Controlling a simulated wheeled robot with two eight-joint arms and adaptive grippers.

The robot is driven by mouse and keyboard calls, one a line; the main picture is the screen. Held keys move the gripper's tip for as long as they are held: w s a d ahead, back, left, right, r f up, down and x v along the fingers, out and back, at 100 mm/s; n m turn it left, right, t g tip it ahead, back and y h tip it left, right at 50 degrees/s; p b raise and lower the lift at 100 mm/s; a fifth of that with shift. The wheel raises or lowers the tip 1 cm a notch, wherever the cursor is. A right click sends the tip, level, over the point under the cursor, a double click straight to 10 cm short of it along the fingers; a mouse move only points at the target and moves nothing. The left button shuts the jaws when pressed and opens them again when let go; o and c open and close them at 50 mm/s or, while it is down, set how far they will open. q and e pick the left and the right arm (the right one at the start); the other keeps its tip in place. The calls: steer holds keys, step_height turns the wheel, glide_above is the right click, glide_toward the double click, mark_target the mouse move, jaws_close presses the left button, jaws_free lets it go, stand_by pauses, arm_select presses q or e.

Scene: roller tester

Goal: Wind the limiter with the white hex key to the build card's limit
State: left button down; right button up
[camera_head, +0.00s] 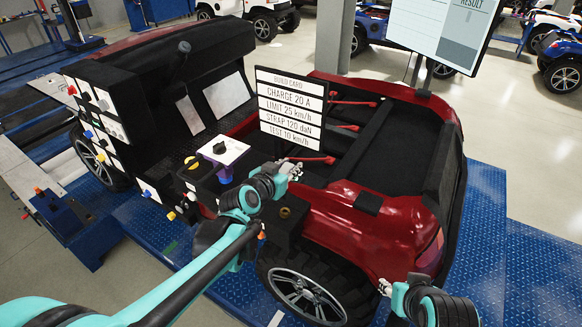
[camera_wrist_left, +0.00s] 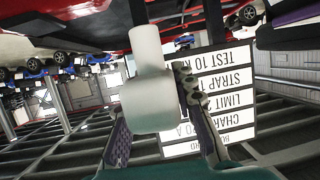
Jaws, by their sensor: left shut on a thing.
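The build card (camera_head: 290,110) stands on the red buggy and reads charge 20 A, limit 25 km/h, strap 120 daN, test 10 km/h. My left gripper (camera_head: 293,170) is just below the card, above the buggy's side. In the left wrist view it is shut on the white hex key (camera_wrist_left: 150,100), whose thick white body lies between the fingers; the card (camera_wrist_left: 222,95) shows upside down behind it. A black block with a brass round fitting (camera_head: 285,212) is below the gripper; I cannot tell if this is the limiter. My right gripper (camera_head: 384,287) is at the lower right, its fingers too small to judge.
A white plate with a black knob (camera_head: 222,149) and a yellow-and-black knob (camera_head: 191,163) are left of my left gripper. Several red-handled parts (camera_head: 345,126) lie in the buggy behind the card. A result screen (camera_head: 440,30) hangs at the upper right.

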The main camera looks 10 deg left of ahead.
arm_select(q)
steer(key=shift+n+y, duration=0.4)
steer(key=shift+w+a+y, duration=0.1)
steer(key=shift+a+y, duration=0.05)
steer(key=shift+y, duration=0.15)
steer(key=shift+a+n+t+y, duration=0.1)
steer(key=shift+n+t+y, duration=0.2)
steer(key=shift+n+y, duration=0.2)
steer(key=shift+n+y, duration=0.3)
steer(key=shift+n, duration=0.1)
steer(key=shift+a+n+y, duration=0.35)
steer(key=shift+n+y, duration=0.45)
steer(key=shift+y, duration=0.2)
steer(key=shift+b, duration=0.3)
